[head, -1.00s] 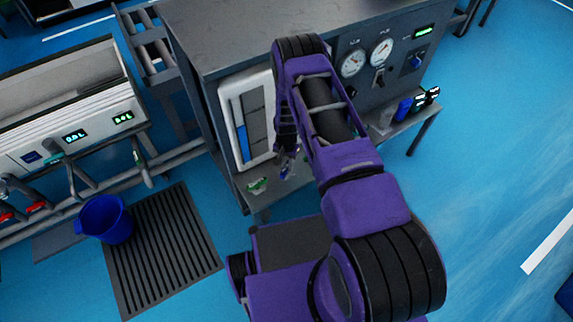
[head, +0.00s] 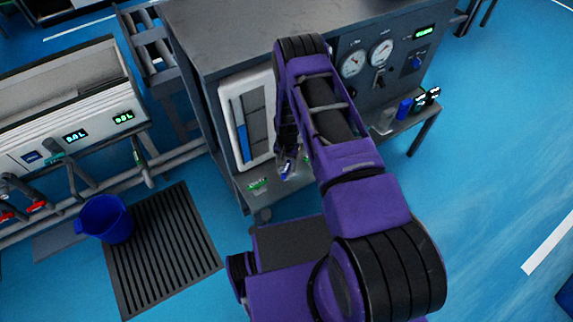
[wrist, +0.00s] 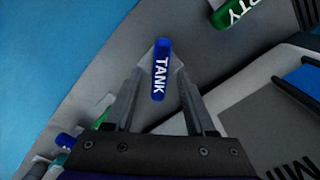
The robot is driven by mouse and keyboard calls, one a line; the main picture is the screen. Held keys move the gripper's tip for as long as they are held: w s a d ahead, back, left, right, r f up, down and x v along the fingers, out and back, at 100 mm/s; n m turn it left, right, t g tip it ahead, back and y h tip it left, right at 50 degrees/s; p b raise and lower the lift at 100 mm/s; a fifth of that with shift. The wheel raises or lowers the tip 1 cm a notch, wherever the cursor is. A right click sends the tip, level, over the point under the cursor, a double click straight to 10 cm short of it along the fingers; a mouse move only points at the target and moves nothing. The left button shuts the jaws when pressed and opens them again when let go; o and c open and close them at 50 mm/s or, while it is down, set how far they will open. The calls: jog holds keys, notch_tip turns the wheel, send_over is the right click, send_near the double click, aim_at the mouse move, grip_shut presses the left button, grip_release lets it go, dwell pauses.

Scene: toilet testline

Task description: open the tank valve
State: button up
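The tank valve handle (wrist: 160,72) is a blue bar with white "TANK" lettering, seen lengthwise in the wrist view. In the head view the blue handle (head: 287,169) shows at the low ledge of the grey bench, partly hidden by my gripper. My gripper (wrist: 160,80) is open, with one finger on each side of the handle. A gap shows between the handle and each finger. I cannot tell how deep the handle sits between the fingers.
A green handle ending in "TY" (wrist: 235,10) lies up and right of the tank handle. Other green and blue parts (wrist: 66,140) are at lower left. The white-framed gauge panel (head: 229,125) is close beside my gripper. A blue bucket (head: 104,219) stands on the floor left.

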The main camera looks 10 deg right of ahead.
aim_at(287, 167)
jog(key=shift+r, duration=0.15)
notch_tip(287, 167, up, 17)
jog(key=p, duration=0.2)
jog(key=shift+p, duration=0.35)
jog(key=shift+r, duration=0.15)
